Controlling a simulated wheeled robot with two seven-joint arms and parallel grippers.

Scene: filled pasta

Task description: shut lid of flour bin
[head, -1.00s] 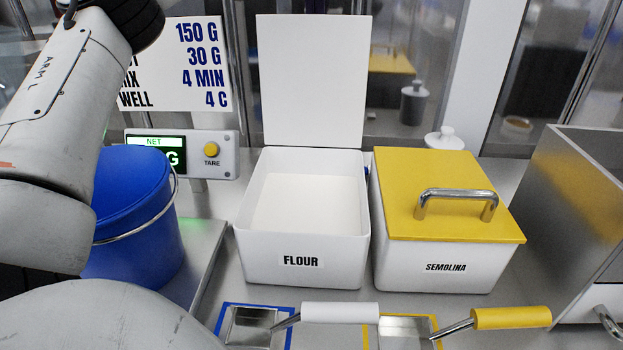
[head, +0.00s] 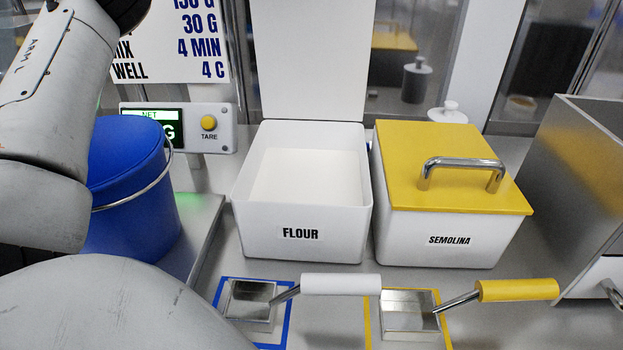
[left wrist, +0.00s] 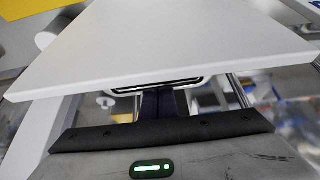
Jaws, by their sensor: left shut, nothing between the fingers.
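The white flour bin (head: 300,239) stands open in the head view, with white flour inside. Its white lid (head: 312,60) stands upright at the back edge, its top cut off by the frame. In the left wrist view a large white panel (left wrist: 180,45), apparently this lid, fills the upper middle. My left gripper (left wrist: 165,103) shows there as dark fingers, shut and empty, close to the panel's edge and partly hidden by it. A metal-rimmed loop (left wrist: 158,86) shows just under that edge; contact cannot be told. My left gripper is outside the head view. My right gripper is not seen.
The semolina bin (head: 437,238) with a closed yellow lid stands right of the flour bin. A blue bucket (head: 128,190) stands left. Scoops with white (head: 341,284) and yellow (head: 517,290) handles lie in front. A steel box (head: 574,180) is at the right.

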